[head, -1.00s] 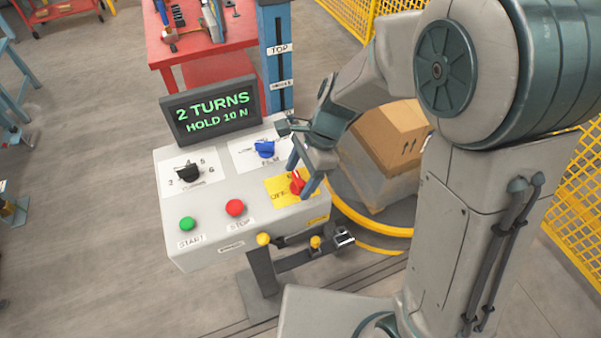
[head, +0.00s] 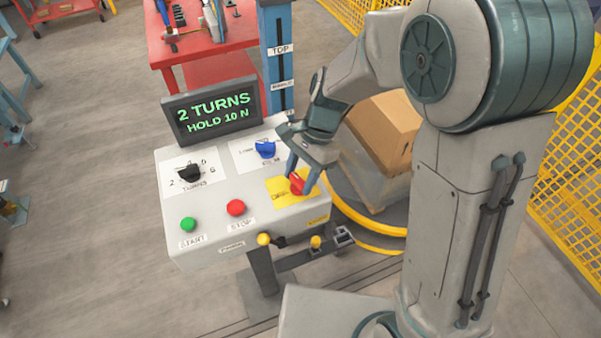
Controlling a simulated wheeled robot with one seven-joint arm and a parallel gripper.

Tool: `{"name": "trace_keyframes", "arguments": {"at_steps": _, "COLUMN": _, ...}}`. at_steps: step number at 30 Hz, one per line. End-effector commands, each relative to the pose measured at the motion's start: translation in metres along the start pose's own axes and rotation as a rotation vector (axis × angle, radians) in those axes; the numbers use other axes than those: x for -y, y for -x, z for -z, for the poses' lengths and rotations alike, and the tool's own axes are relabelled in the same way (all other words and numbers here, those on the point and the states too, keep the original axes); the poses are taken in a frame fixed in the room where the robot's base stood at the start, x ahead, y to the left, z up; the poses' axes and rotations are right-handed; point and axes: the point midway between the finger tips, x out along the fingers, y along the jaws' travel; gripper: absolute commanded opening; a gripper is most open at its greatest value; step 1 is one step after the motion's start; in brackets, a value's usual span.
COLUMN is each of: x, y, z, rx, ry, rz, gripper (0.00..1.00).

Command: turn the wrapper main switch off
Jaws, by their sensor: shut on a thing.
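The red main switch (head: 297,187) is a rotary knob on a yellow plate (head: 288,200) at the right front of the grey control box. My gripper (head: 301,183) reaches down over it from the upper right. Its two fingers straddle the red knob and are shut on it. The fingers hide part of the knob and part of the plate's lettering, so I cannot read exactly which mark the knob points to.
The box (head: 215,255) also carries a blue knob (head: 265,149), a black turns knob (head: 188,173), a green start button (head: 188,224) and a red stop button (head: 235,207). A lit display (head: 212,110) stands behind. A carton (head: 388,130) sits to the right.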

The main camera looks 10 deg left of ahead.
Motion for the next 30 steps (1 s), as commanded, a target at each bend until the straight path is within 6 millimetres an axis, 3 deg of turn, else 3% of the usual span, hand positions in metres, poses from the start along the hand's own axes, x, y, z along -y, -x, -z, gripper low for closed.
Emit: {"name": "trace_keyframes", "arguments": {"at_steps": 30, "x": 0.0059, "y": -0.0003, "z": -0.0045, "rx": -0.004, "ry": 0.883, "rz": -0.361, "gripper": 0.22}}
